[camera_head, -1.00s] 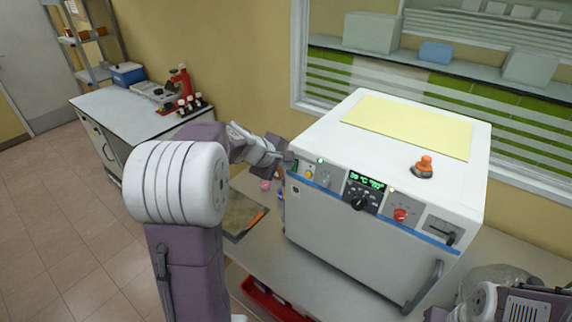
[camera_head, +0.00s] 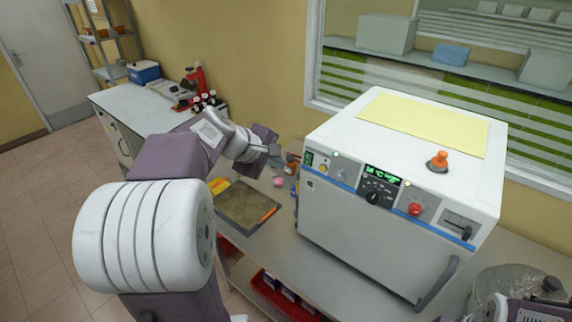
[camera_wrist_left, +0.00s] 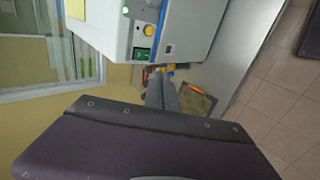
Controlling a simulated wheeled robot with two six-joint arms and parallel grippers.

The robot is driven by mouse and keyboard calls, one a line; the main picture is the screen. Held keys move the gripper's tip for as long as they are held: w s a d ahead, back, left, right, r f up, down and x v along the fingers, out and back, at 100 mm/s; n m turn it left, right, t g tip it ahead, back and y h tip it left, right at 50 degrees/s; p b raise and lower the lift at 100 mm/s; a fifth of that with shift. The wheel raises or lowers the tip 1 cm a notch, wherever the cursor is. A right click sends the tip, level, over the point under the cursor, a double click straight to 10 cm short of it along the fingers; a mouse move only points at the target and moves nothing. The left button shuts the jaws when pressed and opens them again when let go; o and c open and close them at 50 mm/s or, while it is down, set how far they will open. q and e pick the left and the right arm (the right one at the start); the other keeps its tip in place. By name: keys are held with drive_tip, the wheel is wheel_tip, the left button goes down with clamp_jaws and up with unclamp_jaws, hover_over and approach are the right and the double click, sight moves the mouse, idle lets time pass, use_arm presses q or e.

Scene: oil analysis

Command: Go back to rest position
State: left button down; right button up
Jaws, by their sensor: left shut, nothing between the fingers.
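My left gripper (camera_head: 274,155) is to the left of the white lab oven (camera_head: 365,232), clear of its front panel. Its fingers also show in the left wrist view (camera_wrist_left: 163,92), shut with nothing between them. The oven also shows in the left wrist view (camera_wrist_left: 185,50), with its green switch (camera_wrist_left: 141,54) and yellow button. Its display is lit green and its door is shut. In the head view, part of my right arm shows at the bottom right corner; its gripper fingers are not visible.
A dark tray (camera_head: 245,204) with an orange-handled tool lies on the bench left of the oven. A red bin (camera_head: 268,296) sits below. A glass vessel (camera_head: 508,284) stands at the right.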

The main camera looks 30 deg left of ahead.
use_arm(q)
drive_tip(key=s+d+f+m+g+h+b, duration=0.2)
drive_tip(key=s+d+f+m+g+b, duration=0.15)
drive_tip(key=d+f, duration=0.85)
drive_tip(key=s+f+m+g+y+b, duration=0.1)
drive_tip(key=s+f+m+g+y, duration=0.2)
drive_tip(key=s+f+m, duration=0.9)
wheel_tip(320, 180, down, 2)
drive_tip(key=shift+s+d+f+g, duration=0.15)
drive_tip(key=shift+s+g, duration=0.4)
drive_tip(key=shift+s, duration=0.4)
use_arm(e)
drive_tip(key=f, duration=0.2)
drive_tip(key=s+f, duration=0.1)
drive_tip(key=f, duration=0.1)
drive_tip(key=shift+f, duration=0.25)
